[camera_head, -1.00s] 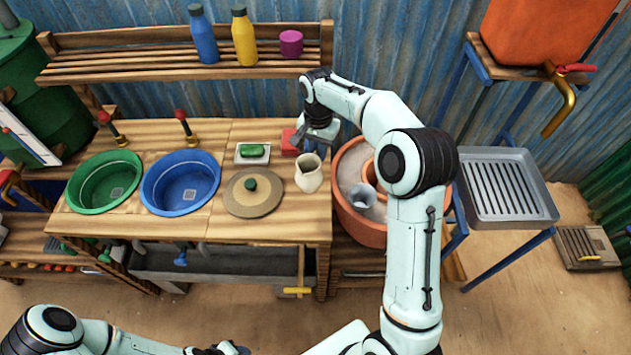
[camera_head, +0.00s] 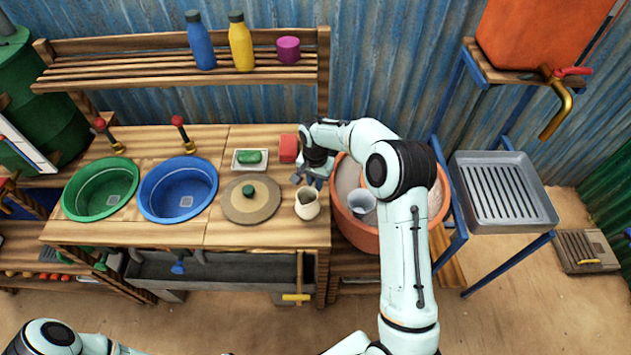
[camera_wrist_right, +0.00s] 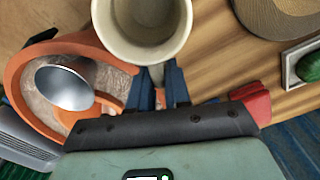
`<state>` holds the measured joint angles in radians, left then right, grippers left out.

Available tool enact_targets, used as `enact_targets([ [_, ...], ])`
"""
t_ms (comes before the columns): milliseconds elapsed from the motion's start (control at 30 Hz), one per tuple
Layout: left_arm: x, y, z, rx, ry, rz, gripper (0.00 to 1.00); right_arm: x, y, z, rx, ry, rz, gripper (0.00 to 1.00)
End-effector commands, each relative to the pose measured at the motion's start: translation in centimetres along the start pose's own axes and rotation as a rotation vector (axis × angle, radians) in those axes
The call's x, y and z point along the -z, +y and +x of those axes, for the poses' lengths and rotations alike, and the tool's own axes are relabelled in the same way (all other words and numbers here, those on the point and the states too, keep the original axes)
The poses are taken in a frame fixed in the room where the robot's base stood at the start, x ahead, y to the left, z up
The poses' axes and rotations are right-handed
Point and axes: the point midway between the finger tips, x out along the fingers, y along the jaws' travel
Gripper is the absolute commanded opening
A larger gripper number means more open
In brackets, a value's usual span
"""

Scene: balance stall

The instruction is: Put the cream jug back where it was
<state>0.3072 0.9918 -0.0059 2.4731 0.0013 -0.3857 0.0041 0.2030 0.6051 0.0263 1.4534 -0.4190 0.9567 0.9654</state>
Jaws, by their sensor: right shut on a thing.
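The cream jug (camera_head: 307,206) is upright at the right front part of the wooden counter (camera_head: 285,232), to the right of the round lid. I cannot tell whether its base touches the wood. My right gripper (camera_head: 314,180) is behind the jug and shut on it, on the side away from the counter's front edge. In the right wrist view the jug's open rim (camera_wrist_right: 143,25) is just beyond the blue fingers (camera_wrist_right: 160,88); the exact grip spot is hidden. My left gripper is out of view; only part of the left arm shows at the bottom left.
A round lid with a green knob (camera_head: 251,203), a soap dish (camera_head: 250,160) and a red block (camera_head: 288,148) are near the jug. Blue (camera_head: 178,190) and green (camera_head: 101,189) basins sit left. A terracotta pot (camera_head: 365,236) with a metal cup (camera_head: 361,202) stands right of the counter.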

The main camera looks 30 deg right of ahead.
Motion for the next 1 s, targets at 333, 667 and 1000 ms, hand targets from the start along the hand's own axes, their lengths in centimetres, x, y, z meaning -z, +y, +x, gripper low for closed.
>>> enact_targets([
  [333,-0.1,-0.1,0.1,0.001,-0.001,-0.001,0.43,0.0,0.0,0.3,0.000,0.000,0.000,0.43],
  [667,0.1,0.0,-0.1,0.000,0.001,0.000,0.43,0.1,-0.1,-0.6,0.002,0.002,0.000,0.43],
  [1000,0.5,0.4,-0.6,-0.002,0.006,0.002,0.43,0.1,-0.1,-7.5,0.004,0.005,0.000,0.43],
])
